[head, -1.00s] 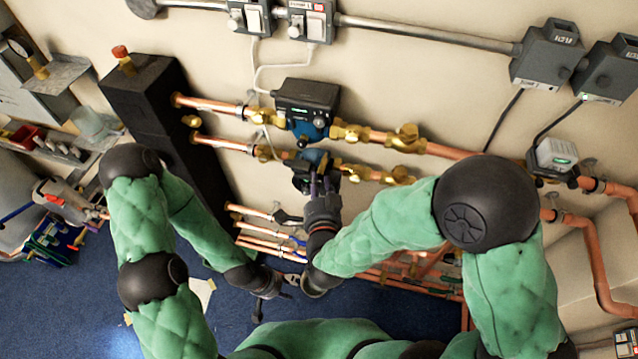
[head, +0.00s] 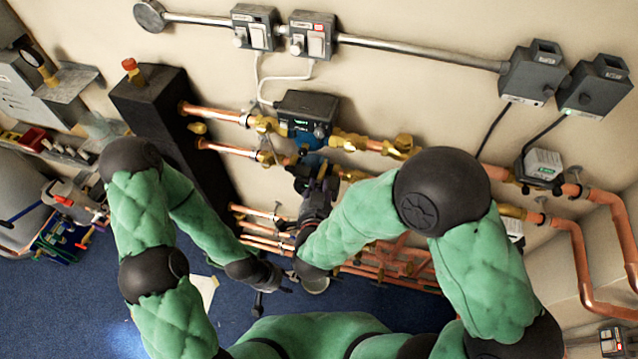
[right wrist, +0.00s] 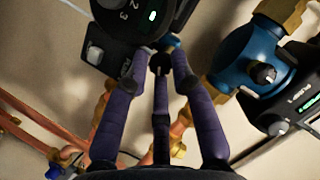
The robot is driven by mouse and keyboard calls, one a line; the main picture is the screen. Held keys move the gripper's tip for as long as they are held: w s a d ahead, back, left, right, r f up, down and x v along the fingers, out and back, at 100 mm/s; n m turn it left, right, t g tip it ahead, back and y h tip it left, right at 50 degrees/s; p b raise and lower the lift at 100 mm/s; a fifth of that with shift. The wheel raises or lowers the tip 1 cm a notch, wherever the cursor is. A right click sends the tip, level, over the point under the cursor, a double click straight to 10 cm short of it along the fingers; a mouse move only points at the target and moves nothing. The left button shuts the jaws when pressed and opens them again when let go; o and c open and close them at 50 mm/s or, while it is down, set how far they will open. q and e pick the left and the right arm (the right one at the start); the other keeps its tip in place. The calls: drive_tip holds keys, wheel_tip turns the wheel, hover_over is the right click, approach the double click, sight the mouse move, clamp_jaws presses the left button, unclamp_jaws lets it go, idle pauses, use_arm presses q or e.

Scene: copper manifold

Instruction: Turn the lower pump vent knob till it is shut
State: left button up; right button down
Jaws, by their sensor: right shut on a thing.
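The lower pump (head: 303,166) sits on the lower copper line on the wall in the head view, largely covered by my right gripper. In the right wrist view its black head (right wrist: 125,18) with a numbered dial and green light is at the top. My right gripper (right wrist: 160,62) has its purple fingers closed around a small dark knob (right wrist: 160,64) beside that head; the fingers hide most of it. In the head view my right gripper (head: 318,172) reaches up to the pump. My left gripper (head: 272,292) hangs low over the blue floor, fingers apart and empty.
The upper pump (head: 306,108) is just above; its blue body (right wrist: 245,62) and knob are close on the right in the wrist view. Brass valves (head: 400,147) and copper pipes flank both pumps. A tall black block (head: 165,120) stands left.

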drive_tip(key=shift+w+a+r+n+g+h+p, duration=0.15)
drive_tip(key=shift+n+g+h+p, duration=0.2)
drive_tip(key=shift+n+p, duration=0.4)
drive_tip(key=c, duration=1.1)
unclamp_jaws()
drive_tip(key=shift+f+v, duration=0.2)
drive_tip(key=shift+v, duration=5.8)
drive_tip(key=shift+a, duration=0.1)
